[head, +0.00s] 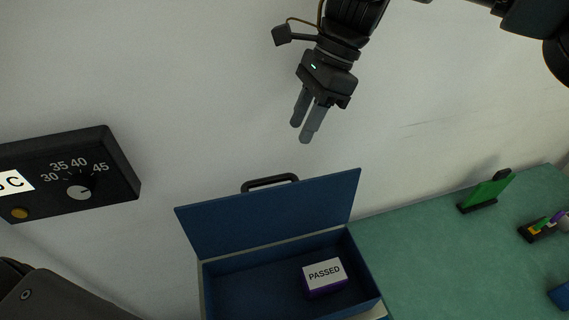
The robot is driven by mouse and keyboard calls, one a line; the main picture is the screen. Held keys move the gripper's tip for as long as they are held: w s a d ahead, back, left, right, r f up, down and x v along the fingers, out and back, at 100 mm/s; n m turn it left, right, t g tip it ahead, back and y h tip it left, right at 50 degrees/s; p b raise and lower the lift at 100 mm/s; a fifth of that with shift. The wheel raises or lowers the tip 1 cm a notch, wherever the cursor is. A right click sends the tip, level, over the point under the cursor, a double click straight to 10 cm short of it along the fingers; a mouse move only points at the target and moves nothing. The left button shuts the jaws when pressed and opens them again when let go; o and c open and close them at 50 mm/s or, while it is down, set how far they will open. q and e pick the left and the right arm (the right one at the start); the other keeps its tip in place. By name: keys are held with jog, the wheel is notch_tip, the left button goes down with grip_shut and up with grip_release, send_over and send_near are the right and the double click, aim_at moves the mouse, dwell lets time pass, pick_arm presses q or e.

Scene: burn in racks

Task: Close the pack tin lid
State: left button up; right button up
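The pack tin (364,277) is a dark blue box at the bottom centre of the head view, cut off by the lower edge. Its blue lid (270,215) stands raised at the back, with a black handle (270,183) at its top edge. A box marked PASSED (324,276), white on top with purple sides, lies inside the tin. My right gripper (302,131) hangs above the lid, apart from it, fingers pointing down. It is empty, with a narrow gap between the fingers. My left gripper is not in view.
A green work surface (430,258) spreads right of the tin, mostly clear nearby. A green board in a black stand (487,193) and a small holder with coloured parts (542,228) are at the right. A black dial box (75,175) is at the left.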

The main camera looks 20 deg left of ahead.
aim_at(278, 176)
jog(key=p+x, duration=0.3)
jog(key=x, duration=0.8)
jog(key=shift+s+a, duration=0.1)
jog(key=shift+a, duration=0.05)
jog(key=shift+r, duration=0.1)
grip_shut()
